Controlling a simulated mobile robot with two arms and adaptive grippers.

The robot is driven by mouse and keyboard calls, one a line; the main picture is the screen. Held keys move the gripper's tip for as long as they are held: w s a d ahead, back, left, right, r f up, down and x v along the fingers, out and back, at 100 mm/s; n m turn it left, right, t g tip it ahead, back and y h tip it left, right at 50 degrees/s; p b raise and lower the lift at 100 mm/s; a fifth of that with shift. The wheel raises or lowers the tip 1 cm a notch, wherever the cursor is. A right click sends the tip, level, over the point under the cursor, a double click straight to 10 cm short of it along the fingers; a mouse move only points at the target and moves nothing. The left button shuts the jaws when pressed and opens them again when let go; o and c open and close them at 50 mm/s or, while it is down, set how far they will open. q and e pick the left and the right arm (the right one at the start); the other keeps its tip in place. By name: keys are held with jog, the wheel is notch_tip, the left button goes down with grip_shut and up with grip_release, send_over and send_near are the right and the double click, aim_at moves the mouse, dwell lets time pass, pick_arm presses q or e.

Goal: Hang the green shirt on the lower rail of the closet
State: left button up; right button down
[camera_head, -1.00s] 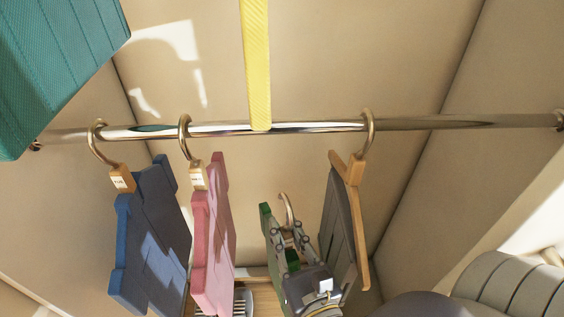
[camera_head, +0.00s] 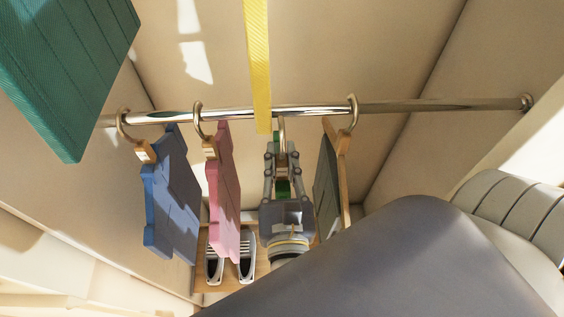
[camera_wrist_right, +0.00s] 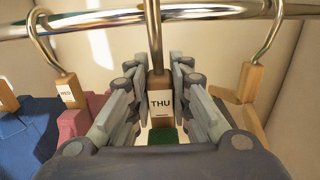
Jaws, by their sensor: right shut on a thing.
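My right gripper (camera_head: 282,165) is shut on the wooden neck block of a hanger (camera_wrist_right: 159,92) marked THU. Only small bits of the green shirt (camera_head: 283,188) show between the fingers; it also shows in the right wrist view (camera_wrist_right: 166,136). My gripper hides most of it. The hanger's metal hook (camera_head: 282,130) points up at the lower rail (camera_head: 420,105), between the pink and dark shirts. I cannot tell whether the hook is over the rail or just in front of it. My left gripper is not in view.
Blue (camera_head: 170,205), pink (camera_head: 223,190) and dark (camera_head: 326,180) shirts hang on the rail. A yellow strip (camera_head: 257,60) and a teal piece (camera_head: 70,75) hang in from above. Shoes (camera_head: 246,257) stand on the closet floor. The rail's right part is clear.

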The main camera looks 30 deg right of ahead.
jog(key=shift+x, duration=3.8)
jog(key=shift+f+b, duration=0.55)
jog(key=shift+f, duration=0.45)
jog(key=c, duration=1.4)
grip_release()
jog(key=shift+s, duration=0.1)
jog(key=v, duration=1.2)
